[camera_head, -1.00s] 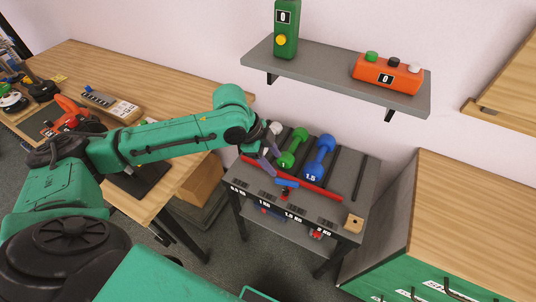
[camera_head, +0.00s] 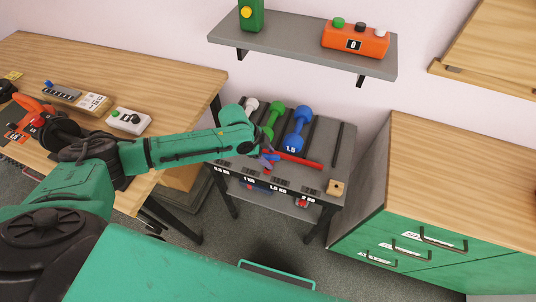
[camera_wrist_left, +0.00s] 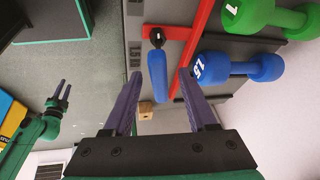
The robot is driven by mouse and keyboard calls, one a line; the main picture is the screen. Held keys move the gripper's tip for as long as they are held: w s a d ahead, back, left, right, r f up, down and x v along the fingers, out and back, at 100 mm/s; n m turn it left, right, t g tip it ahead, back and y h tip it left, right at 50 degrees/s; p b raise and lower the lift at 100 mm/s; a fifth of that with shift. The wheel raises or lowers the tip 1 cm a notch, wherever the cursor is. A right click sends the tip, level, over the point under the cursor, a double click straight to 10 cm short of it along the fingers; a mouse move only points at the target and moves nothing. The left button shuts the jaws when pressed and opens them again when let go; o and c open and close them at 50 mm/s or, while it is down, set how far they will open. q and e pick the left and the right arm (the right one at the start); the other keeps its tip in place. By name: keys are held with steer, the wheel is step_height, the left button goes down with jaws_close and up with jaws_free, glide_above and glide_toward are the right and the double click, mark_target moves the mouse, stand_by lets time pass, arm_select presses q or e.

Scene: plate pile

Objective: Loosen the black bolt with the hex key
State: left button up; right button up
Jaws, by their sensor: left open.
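My left gripper (camera_head: 266,153) is open at the front of the dumbbell rack. In the left wrist view its two purple fingers (camera_wrist_left: 159,74) point toward a blue handle (camera_wrist_left: 158,76), which appears between the fingertips with a gap on both sides. The handle looks like the hex key; its metal part cannot be made out. A small black piece (camera_wrist_left: 157,38) sits at the handle's far end; I cannot tell whether it is the black bolt. In the head view the blue handle (camera_head: 270,157) is small and partly hidden. My right gripper (camera_wrist_left: 61,94) shows small and open in the wrist view.
The rack (camera_head: 342,165) holds a blue dumbbell (camera_head: 297,128), a green one (camera_head: 272,120) and a red bar (camera_head: 300,160). A wooden block (camera_head: 336,187) sits at its front right corner. A green drawer cabinet (camera_head: 400,240) stands right, a wooden workbench (camera_head: 180,85) left.

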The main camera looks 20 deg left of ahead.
arm_select(q)
jaws_close()
steer(key=shift+r+n+p, duration=0.15)
steer(key=shift+n+p, duration=0.55)
steer(key=n+p, duration=0.1)
steer(key=n, duration=0.1)
steer(key=n+t+y+p, duration=0.1)
steer(key=n, duration=0.1)
steer(key=shift+w+d+t+y+p, duration=0.15)
steer(key=shift+d+t+y+p, duration=0.05)
steer(key=shift+t+y+p, duration=0.1)
steer(key=shift+w+d+n+y+p, duration=0.1)
steer(key=shift+n+y+p, duration=0.35)
steer(key=shift+n, duration=0.75)
steer(key=n+y+p, duration=0.1)
steer(key=n, duration=0.2)
steer(key=shift+w+d+t, duration=0.1)
steer(key=shift+d+t, duration=0.1)
steer(key=shift+t, duration=0.2)
jaws_free()
steer(key=shift+w+a, duration=0.15)
steer(key=shift+w, duration=0.05)
